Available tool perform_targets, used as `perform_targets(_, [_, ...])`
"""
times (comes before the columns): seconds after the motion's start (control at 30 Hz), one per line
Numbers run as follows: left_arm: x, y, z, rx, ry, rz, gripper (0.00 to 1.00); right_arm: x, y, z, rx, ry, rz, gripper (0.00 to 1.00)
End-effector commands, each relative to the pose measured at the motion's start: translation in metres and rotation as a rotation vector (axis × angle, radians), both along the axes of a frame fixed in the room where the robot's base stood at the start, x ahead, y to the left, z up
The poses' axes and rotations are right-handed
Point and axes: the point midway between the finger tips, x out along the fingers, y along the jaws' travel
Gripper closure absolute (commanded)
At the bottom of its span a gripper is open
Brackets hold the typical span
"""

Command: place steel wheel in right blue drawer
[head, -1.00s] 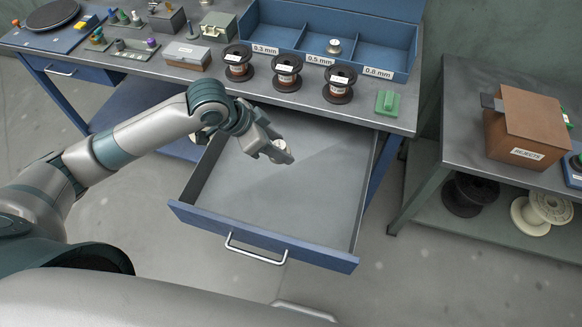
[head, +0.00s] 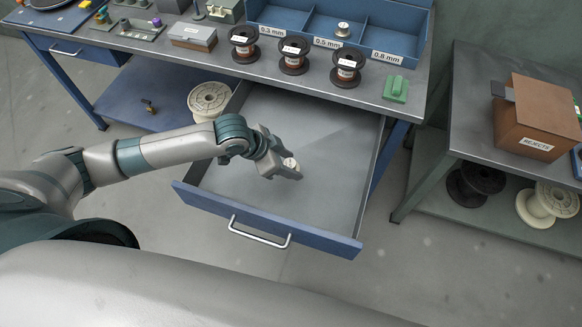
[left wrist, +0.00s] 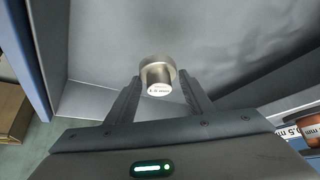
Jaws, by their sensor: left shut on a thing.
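The steel wheel (head: 290,163) is a small silver piece between the fingers of my left gripper (head: 283,170). In the left wrist view the steel wheel (left wrist: 158,76) shows a round rim and a label on its end, with a finger on each side. My left gripper is shut on it, inside the outline of the open right blue drawer (head: 270,222). The drawer's grey floor shows no other thing. I cannot tell how high the wheel is above that floor. My right gripper is not in view.
Several copper spools (head: 293,62) stand on the bench above the drawer, before a blue three-part bin (head: 390,58) with a small silver piece (head: 343,29) in it. A green block (head: 396,90) is near the bench edge. A rejects box (head: 537,120) stands on the right table.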

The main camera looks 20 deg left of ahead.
Motion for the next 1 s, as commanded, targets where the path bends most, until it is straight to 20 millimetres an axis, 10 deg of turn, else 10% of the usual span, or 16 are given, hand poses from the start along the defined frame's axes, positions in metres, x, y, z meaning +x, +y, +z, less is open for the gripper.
perform_targets(1.0, [0.000,0.000,-0.072,0.001,0.000,0.001,0.78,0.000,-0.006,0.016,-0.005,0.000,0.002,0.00])
